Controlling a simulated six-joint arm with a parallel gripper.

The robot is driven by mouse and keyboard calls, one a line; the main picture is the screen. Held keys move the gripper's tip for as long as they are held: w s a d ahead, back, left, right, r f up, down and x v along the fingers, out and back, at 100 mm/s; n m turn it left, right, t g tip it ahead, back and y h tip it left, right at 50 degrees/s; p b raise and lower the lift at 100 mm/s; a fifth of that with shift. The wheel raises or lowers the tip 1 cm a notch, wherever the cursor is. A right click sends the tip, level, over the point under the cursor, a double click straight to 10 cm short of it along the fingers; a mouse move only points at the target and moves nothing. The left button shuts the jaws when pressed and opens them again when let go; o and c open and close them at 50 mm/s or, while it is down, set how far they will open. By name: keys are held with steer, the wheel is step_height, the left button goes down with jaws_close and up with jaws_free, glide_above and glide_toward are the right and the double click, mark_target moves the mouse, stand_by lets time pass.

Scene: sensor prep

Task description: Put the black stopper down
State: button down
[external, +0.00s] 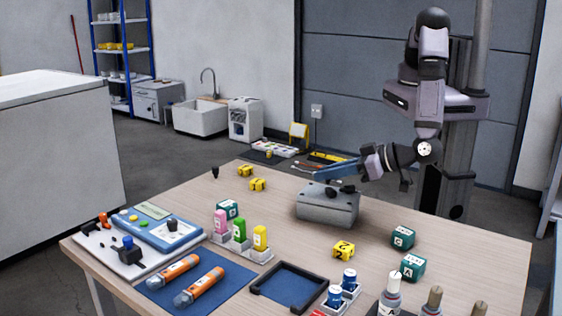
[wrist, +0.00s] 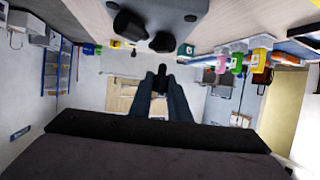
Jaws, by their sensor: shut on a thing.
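My gripper (external: 318,175) reaches out to the left from the arm, level above a grey box (external: 326,208) on the table. In the wrist view, its two long fingers (wrist: 161,75) are shut on a small black stopper (wrist: 161,82), mostly hidden between the tips. The held stopper cannot be made out clearly in the external view. Two black knob-like pieces sit on the grey box, a left one (wrist: 130,25) and a right one (wrist: 162,42) in the wrist view. The gripper is apart from the box.
A small black piece (external: 214,173) stands near the table's far left edge. Yellow blocks (external: 258,184), green blocks (external: 402,237) and a yellow block (external: 343,250) surround the box. Coloured bottles (external: 239,228), a dark tray (external: 289,285) and orange tubes (external: 175,270) fill the front. Bare tabletop lies left of the box.

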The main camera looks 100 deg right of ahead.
steer(key=shift+f, duration=0.7)
steer(key=shift+f, duration=0.2)
steer(key=c, duration=1.7)
jaws_free()
steer(key=shift+r, duration=0.1)
steer(key=shift+o, duration=0.2)
steer(key=shift+r, duration=0.2)
steer(key=shift+s+a, duration=0.25)
steer(key=b+v, duration=0.4)
steer(key=v, duration=0.7)
steer(key=shift+s+r, duration=0.15)
